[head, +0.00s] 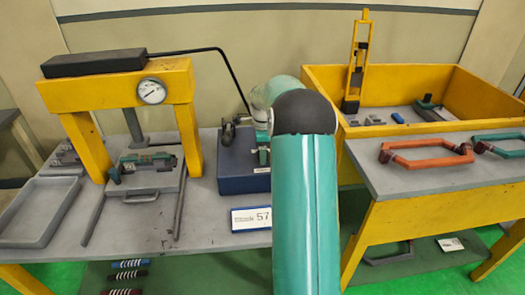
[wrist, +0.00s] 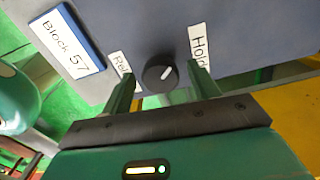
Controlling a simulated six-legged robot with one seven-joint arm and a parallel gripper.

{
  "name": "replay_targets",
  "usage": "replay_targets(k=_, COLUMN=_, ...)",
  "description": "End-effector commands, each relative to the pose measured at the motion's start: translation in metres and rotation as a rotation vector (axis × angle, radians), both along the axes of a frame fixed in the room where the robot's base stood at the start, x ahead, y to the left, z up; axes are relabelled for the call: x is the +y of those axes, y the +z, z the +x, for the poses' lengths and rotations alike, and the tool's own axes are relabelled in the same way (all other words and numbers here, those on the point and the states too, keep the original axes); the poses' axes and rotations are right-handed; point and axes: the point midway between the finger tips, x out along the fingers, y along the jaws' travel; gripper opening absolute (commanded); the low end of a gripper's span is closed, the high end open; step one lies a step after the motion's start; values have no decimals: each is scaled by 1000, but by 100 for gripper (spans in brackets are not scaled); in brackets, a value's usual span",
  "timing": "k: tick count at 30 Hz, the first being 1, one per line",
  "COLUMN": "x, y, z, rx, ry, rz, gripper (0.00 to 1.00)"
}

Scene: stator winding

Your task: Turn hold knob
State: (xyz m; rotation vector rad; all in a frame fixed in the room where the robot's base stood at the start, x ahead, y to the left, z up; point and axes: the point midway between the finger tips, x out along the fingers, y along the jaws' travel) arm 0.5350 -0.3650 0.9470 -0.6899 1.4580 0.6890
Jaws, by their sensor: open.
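A round dark knob (wrist: 160,73) with a white pointer mark sits on the front of a blue-grey box (wrist: 150,25). Its mark slants up and right, toward the "Hold" label (wrist: 199,45). A partly covered label starting "Rel" (wrist: 119,64) is left of the knob. My gripper (wrist: 163,82) is open, with one finger on each side of the knob; I cannot tell whether they touch it. In the head view, the box (head: 238,172) stands on the grey table; my arm hides the knob and gripper.
A yellow press (head: 122,90) with a gauge stands left. A yellow bin (head: 470,92) and a side table (head: 400,184) with orange and teal frames are right.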

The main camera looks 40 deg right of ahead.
Motion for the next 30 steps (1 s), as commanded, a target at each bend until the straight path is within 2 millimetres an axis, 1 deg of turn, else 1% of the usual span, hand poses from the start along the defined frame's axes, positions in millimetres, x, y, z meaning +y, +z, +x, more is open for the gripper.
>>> replay_targets(k=5, x=0, y=0, z=0, rx=0, ry=0, rz=0, gripper=60)
replay_targets(k=6, x=0, y=0, z=0, rx=0, ry=0, rz=0, gripper=52)
replay_targets(k=8, x=0, y=0, z=0, rx=0, ry=0, rz=0, gripper=41)
replay_targets(k=9, x=0, y=0, z=0, rx=0, ry=0, rz=0, gripper=33)
replay_targets(k=12, x=0, y=0, z=0, rx=0, ry=0, rz=0, gripper=16)
replay_targets(k=22, x=0, y=0, z=0, rx=1, ry=35, rz=0, gripper=16)
replay_targets(k=26, x=0, y=0, z=0, rx=1, ry=88, rz=0, gripper=16)
replay_targets(k=30, x=1, y=0, z=0, rx=1, ry=176, rz=-1, gripper=16)
